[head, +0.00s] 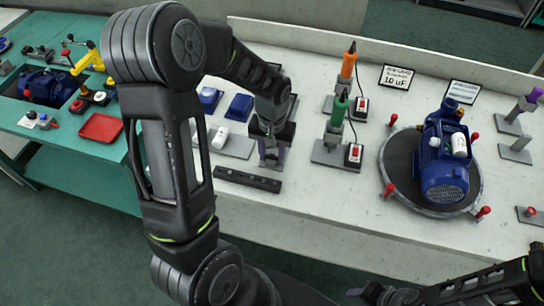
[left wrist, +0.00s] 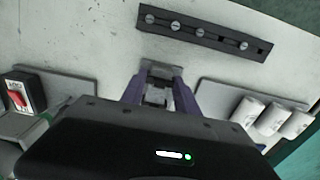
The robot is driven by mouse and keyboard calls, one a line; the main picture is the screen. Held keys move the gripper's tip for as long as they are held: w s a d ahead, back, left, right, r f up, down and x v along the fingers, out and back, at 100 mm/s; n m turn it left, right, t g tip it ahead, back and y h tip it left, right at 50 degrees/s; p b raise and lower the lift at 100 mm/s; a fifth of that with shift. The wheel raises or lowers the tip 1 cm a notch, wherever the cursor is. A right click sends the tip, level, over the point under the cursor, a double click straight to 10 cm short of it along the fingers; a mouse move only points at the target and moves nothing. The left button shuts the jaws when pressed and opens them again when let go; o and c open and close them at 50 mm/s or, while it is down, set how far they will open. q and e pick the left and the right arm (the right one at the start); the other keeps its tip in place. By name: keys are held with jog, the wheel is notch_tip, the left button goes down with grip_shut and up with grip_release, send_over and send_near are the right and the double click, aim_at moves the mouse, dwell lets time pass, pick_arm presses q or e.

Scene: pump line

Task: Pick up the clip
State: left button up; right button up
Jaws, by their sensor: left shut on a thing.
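My left gripper (head: 272,158) points down over the white bench, between the grey plate with white cylinders and the green-handled tool. The left wrist view shows its two purple fingers (left wrist: 158,88) closed around a small grey metallic piece, the clip (left wrist: 156,96). The fingers and gripper body hide much of the clip, and in the head view I cannot make it out clearly. A grey plate (left wrist: 161,70) shows just beyond the fingertips. My right gripper (head: 368,292) is partly in view at the bottom edge; its jaws are unclear.
A dark strip with several screws (head: 247,179) lies near the bench's front edge. Green (head: 338,108) and orange (head: 348,65) handled tools stand right of my left gripper. A blue pump (head: 444,165) sits on a round turntable (head: 400,165). White cylinders (left wrist: 270,118) stand close by.

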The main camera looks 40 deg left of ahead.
aim_at(272, 155)
pick_arm(q)
grip_shut()
notch_tip(272, 155, up, 10)
jog(key=b, duration=0.1)
dwell(0.7)
